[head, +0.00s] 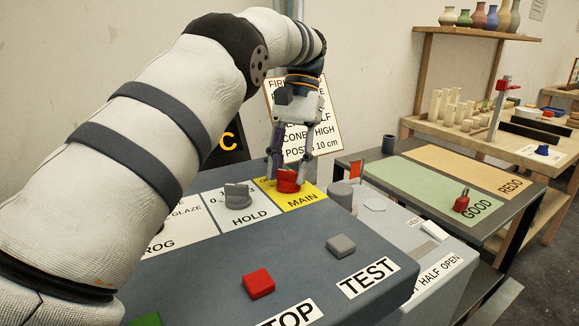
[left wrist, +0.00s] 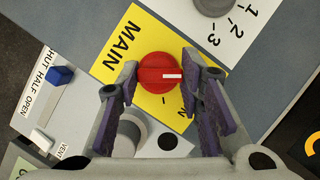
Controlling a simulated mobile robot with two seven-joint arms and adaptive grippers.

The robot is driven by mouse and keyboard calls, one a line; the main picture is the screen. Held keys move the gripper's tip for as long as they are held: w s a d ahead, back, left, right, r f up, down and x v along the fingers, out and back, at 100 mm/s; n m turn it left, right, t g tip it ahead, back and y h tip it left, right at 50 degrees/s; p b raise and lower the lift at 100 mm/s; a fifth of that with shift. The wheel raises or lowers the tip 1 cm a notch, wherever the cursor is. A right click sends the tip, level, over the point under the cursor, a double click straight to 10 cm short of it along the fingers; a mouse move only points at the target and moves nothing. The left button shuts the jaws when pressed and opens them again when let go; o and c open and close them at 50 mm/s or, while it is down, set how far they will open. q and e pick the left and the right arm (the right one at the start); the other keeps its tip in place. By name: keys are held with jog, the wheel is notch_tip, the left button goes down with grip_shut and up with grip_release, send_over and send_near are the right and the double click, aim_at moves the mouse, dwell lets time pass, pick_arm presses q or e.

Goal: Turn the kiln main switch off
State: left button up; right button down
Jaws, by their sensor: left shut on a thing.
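The kiln main switch is a red round knob (head: 288,183) on a yellow plate (head: 303,201) marked MAIN, at the far edge of the grey control panel (head: 225,268). In the left wrist view the knob (left wrist: 158,76) shows a white pointer mark directed to the right of the picture. My left gripper (head: 289,176) reaches down from above, with one finger on each side of the knob, and is shut on it. Part of the plate's marking is hidden by the fingers. My right gripper is not in view.
Beside the switch is a grey HOLD knob (head: 238,195). A red button (head: 258,283) and a grey TEST button (head: 341,245) sit nearer on the panel. A sign (head: 327,128) stands behind. A table with green and tan areas (head: 430,190) lies to the right.

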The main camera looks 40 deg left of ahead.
pick_arm(q)
jog(key=shift+n+t+h, duration=0.3)
jog(key=shift+n, duration=0.6)
jog(key=o, duration=1.2)
jog(key=shift+c, duration=0.2)
